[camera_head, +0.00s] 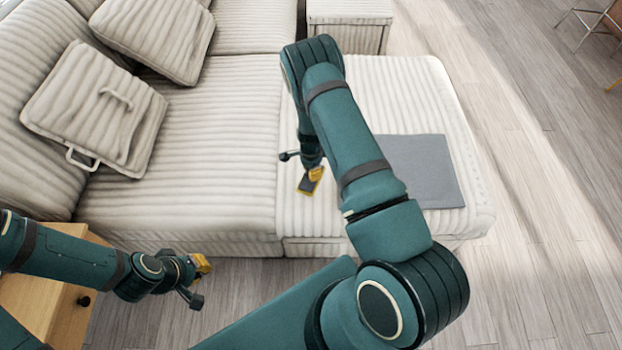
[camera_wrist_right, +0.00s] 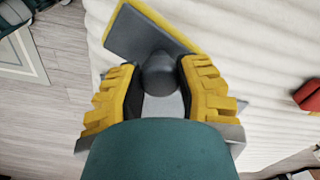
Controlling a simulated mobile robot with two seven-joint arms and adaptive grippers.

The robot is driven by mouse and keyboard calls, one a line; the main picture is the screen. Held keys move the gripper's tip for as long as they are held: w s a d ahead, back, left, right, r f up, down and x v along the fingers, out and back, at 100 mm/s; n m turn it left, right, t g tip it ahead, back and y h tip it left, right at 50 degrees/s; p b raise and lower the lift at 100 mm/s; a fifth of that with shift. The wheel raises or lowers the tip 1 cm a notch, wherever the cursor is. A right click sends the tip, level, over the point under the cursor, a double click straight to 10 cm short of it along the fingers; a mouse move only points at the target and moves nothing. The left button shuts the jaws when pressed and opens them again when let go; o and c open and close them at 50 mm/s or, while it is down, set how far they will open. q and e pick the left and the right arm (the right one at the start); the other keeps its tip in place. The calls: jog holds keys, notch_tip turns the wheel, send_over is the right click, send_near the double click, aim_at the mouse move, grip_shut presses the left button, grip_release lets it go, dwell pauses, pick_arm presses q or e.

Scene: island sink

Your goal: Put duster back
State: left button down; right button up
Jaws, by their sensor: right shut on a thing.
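My right gripper (camera_wrist_right: 160,98) is shut on the duster (camera_wrist_right: 150,38). The duster has a flat grey pad with a yellow edge and a round grey part between the yellow fingers. In the head view, the right gripper (camera_head: 316,174) points down over the striped sofa (camera_head: 230,130), with the duster (camera_head: 307,186) at its tip. I cannot tell whether the duster touches the seat. My left gripper (camera_head: 202,264) is low at the left, in front of the sofa and empty as far as I see. Its finger opening is unclear.
A flat grey mat (camera_head: 425,170) lies on the right sofa seat, partly behind my right arm. Striped cushions (camera_head: 95,110) lean at the left. A wooden cabinet (camera_head: 55,305) stands near my left arm. A red object (camera_wrist_right: 308,95) shows in the right wrist view.

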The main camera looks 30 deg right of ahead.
jog(key=shift+f+b, duration=0.45)
jog(key=shift+f, duration=1.6)
jog(key=shift+f, duration=0.15)
jog(key=o, duration=1)
